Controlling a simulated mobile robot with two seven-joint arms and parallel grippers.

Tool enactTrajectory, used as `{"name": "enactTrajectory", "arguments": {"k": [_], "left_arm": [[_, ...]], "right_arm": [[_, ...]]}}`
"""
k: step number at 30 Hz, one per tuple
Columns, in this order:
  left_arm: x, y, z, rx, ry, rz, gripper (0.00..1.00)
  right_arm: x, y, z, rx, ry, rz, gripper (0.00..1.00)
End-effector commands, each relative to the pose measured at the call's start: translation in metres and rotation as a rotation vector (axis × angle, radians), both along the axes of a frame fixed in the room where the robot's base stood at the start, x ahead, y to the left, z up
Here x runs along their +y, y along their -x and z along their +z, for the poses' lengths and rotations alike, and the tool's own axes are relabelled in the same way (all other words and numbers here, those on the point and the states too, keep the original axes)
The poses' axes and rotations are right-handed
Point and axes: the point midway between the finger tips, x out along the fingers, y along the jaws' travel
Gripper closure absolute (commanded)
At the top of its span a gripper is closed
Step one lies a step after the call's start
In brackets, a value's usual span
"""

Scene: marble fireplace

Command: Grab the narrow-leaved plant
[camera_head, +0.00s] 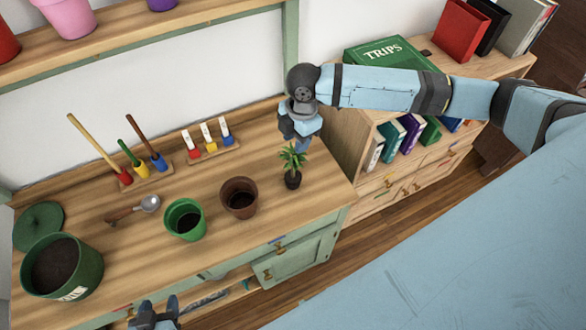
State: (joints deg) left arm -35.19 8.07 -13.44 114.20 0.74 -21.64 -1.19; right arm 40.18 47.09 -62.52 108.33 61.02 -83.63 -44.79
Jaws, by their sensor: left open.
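The narrow-leaved plant (293,158) is a small plant with pointed green leaves in a dark pot (292,181). It stands upright near the right end of the wooden worktop. My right gripper (302,143) points down just behind and above the leaves. Whether its fingers are open or touch the leaves cannot be told. My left gripper (158,311) is open and empty at the bottom edge, in front of the worktop, and only its fingertip end shows.
A brown pot (239,211) and a green pot (171,227) stand left of the plant. A scoop (133,208), tool racks (212,154) and a green soil bucket (90,277) are further left. A bookshelf (344,145) adjoins the worktop's right end. A shelf (150,45) hangs above.

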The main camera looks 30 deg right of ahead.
Motion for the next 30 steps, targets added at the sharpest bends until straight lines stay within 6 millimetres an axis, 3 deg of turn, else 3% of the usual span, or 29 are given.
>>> {"name": "enactTrajectory", "arguments": {"k": [6, 13, 14, 18, 19, 30], "left_arm": [[0.000, 0.000, 0.005, -0.001, 0.001, 0.001, 0.47], [0.000, 0.000, 0.005, -0.001, 0.001, 0.001, 0.47], [0.000, 0.000, 0.005, 0.000, 0.002, 0.001, 0.47], [-0.001, 0.000, 0.005, 0.000, 0.002, 0.001, 0.47], [-0.001, 0.000, 0.005, 0.000, 0.002, 0.001, 0.47], [-0.001, 0.000, 0.005, 0.000, 0.002, 0.000, 0.47]], "right_arm": [[0.008, 0.003, -0.031, 0.003, 0.000, 0.000, 0.62], [0.008, 0.003, -0.035, 0.000, 0.000, 0.000, 0.62], [0.008, 0.003, -0.035, 0.000, 0.000, 0.000, 0.64], [0.008, 0.003, -0.035, 0.000, 0.000, 0.000, 0.96], [0.008, 0.003, -0.035, 0.000, 0.000, 0.000, 1.00], [0.008, 0.002, -0.034, 0.000, 0.000, 0.000, 1.00]]}}
